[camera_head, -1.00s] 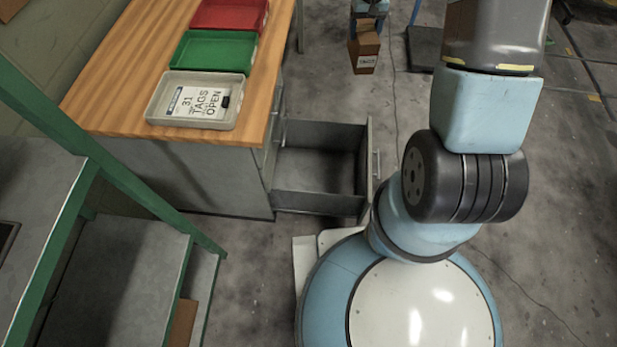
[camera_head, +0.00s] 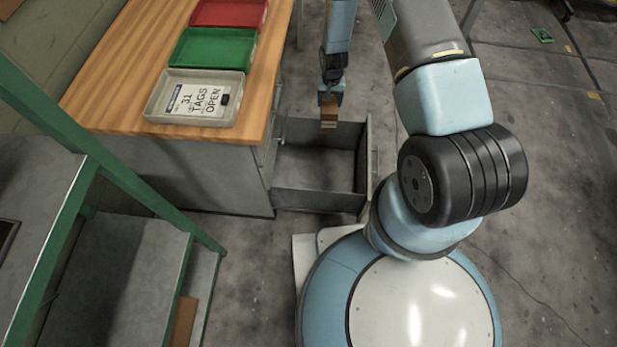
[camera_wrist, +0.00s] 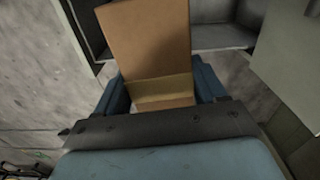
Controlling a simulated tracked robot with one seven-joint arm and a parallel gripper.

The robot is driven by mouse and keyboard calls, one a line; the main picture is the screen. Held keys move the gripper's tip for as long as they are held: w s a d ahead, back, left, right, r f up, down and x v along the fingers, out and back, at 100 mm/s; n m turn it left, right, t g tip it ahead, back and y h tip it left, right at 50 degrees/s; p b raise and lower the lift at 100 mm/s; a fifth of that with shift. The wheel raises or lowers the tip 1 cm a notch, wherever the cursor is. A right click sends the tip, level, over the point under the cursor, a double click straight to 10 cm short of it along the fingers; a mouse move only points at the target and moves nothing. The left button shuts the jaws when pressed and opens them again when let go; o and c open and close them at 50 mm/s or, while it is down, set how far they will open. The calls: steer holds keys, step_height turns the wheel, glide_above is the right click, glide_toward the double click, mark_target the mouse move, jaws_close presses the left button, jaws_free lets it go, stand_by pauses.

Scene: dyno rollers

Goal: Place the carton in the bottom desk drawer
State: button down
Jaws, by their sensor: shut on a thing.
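The brown carton (camera_head: 329,112) is held in my gripper (camera_head: 331,97) above the far edge of the open desk drawer (camera_head: 316,193). In the wrist view the carton (camera_wrist: 147,42) stands out between the two blue fingers of my gripper (camera_wrist: 162,92), with a tan tape band across it. The drawer is pulled out to the right of the desk, and its visible floor looks empty. Part of the drawer (camera_wrist: 222,38) also shows behind the carton in the wrist view.
The wooden desk top (camera_head: 130,62) carries a grey tray (camera_head: 232,108) with a tag sheet, a green tray (camera_head: 213,51) and a red tray (camera_head: 229,13). Green-edged steps (camera_head: 130,250) stand at the left.

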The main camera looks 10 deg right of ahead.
mark_target(325, 129)
steer(key=s+f, duration=0.1)
steer(key=f, duration=0.3)
steer(key=s+a+f, duration=0.1)
steer(key=s+f, duration=0.1)
steer(key=f, duration=0.1)
steer(key=s+f, duration=0.2)
steer(key=f, duration=0.2)
steer(key=shift+a+f, duration=0.3)
steer(key=shift+a, duration=0.05)
steer(key=s+f, duration=0.3)
steer(key=f, duration=0.7)
steer(key=s+f, duration=0.3)
steer(key=f, duration=0.7)
steer(key=shift+s+a+m, duration=0.15)
steer(key=shift+s+m, duration=0.1)
steer(key=shift+m, duration=0.15)
steer(key=shift+c, duration=0.4)
jaws_free()
steer(key=shift+f, duration=0.1)
